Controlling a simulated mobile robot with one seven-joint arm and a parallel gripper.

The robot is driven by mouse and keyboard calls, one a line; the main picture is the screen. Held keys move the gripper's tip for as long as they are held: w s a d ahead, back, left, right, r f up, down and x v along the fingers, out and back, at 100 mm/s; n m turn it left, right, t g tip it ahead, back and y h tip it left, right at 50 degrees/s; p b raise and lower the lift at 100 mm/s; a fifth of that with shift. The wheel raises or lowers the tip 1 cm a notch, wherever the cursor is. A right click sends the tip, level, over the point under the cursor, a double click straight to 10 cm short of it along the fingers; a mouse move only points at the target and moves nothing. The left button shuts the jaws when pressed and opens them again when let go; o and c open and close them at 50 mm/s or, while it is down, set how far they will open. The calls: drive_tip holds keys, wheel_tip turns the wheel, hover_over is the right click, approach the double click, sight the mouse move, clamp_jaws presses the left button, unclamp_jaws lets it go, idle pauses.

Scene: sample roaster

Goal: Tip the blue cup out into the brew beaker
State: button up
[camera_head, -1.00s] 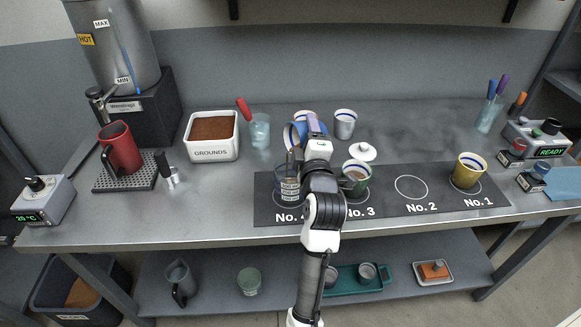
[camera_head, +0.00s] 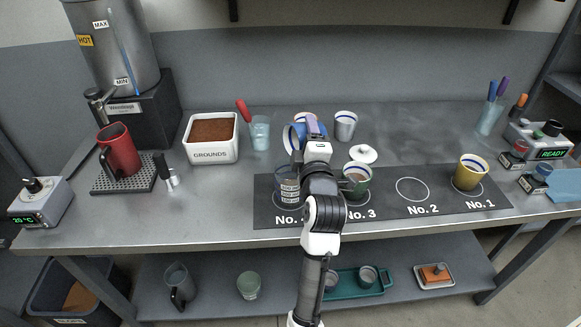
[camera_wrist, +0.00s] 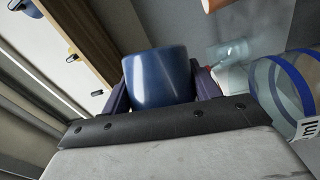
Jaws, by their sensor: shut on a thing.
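My gripper (camera_head: 314,135) is shut on the blue cup (camera_head: 299,130), above and behind the left end of the dark mat. The cup is tilted, its mouth towards the left. In the wrist view the blue cup (camera_wrist: 160,78) sits between both fingers; its contents are hidden. The brew beaker (camera_head: 285,187), clear with printed labels, stands on the mat's leftmost spot, below and in front of the cup. It also shows at the right of the wrist view (camera_wrist: 283,95), with blue bands. I see no stream between them.
A green cup (camera_head: 357,178) stands on No. 3 and a yellow cup (camera_head: 470,172) on No. 1; No. 2 is empty. A white-grey cup (camera_head: 345,126) and a white lid (camera_head: 363,154) are behind. The grounds box (camera_head: 211,152) and a glass with a red-handled tool (camera_head: 260,133) stand left.

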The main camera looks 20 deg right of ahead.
drive_tip(key=m+p, duration=0.1)
drive_tip(key=p, duration=0.1)
drive_tip(key=m+p, duration=0.1)
drive_tip(key=p, duration=0.1)
drive_tip(key=shift+d+r+g, duration=0.1)
drive_tip(key=shift+r+g, duration=0.2)
drive_tip(key=shift+g, duration=0.1)
drive_tip(key=shift+m+p, duration=0.4)
drive_tip(key=shift+p, duration=0.2)
drive_tip(key=shift+f, duration=0.4)
drive_tip(key=shift+d+r+m+g+p, duration=0.1)
drive_tip(key=shift+r+m+g+p, duration=0.15)
drive_tip(key=shift+m+g+p, duration=0.1)
drive_tip(key=shift+m+p, duration=0.25)
drive_tip(key=shift+p, duration=0.2)
drive_tip(key=shift+d+f+m+g+y+p, duration=0.1)
drive_tip(key=shift+f+m+g+y+p, duration=0.4)
drive_tip(key=shift+m+p, duration=0.55)
drive_tip(key=shift+w+d+m+p, duration=0.1)
drive_tip(key=shift+m+p, duration=0.35)
drive_tip(key=shift+d+m+g+y, duration=0.15)
drive_tip(key=shift+m+g+y, duration=0.15)
drive_tip(key=shift+m, duration=0.1)
drive_tip(key=d+f+m+g+y+b, duration=0.1)
drive_tip(key=d+f+m+y, duration=0.2)
drive_tip(key=d+f+m, duration=0.1)
drive_tip(key=shift+w+d+f+m, duration=0.25)
drive_tip(key=shift+w+f+m, duration=0.25)
drive_tip(key=shift+f, duration=0.75)
